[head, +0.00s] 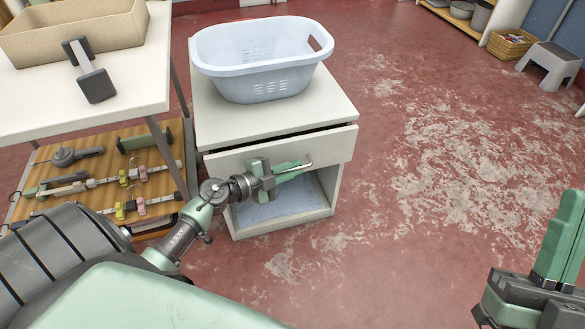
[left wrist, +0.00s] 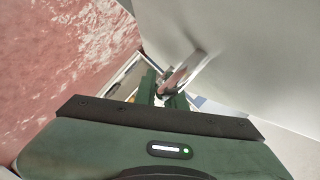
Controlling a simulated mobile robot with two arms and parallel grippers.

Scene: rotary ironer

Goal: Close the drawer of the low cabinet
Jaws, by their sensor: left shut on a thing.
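The low cabinet (head: 333,98) is off-white, with an open compartment below its drawer. The drawer (head: 335,148) stands slightly open, its front panel out from the body and a dark gap showing under the top. My left gripper (head: 290,170) is at the drawer front, shut on the metal drawer handle (head: 308,164). In the left wrist view the handle (left wrist: 182,78) runs between the green fingers, close to the pale drawer front.
A pale blue laundry basket (head: 262,62) stands on the cabinet top. To the left is a white table (head: 130,105) with a beige box (head: 75,35) and a wooden lower shelf (head: 105,160) of tools. Worn red floor (head: 430,150) is free to the right.

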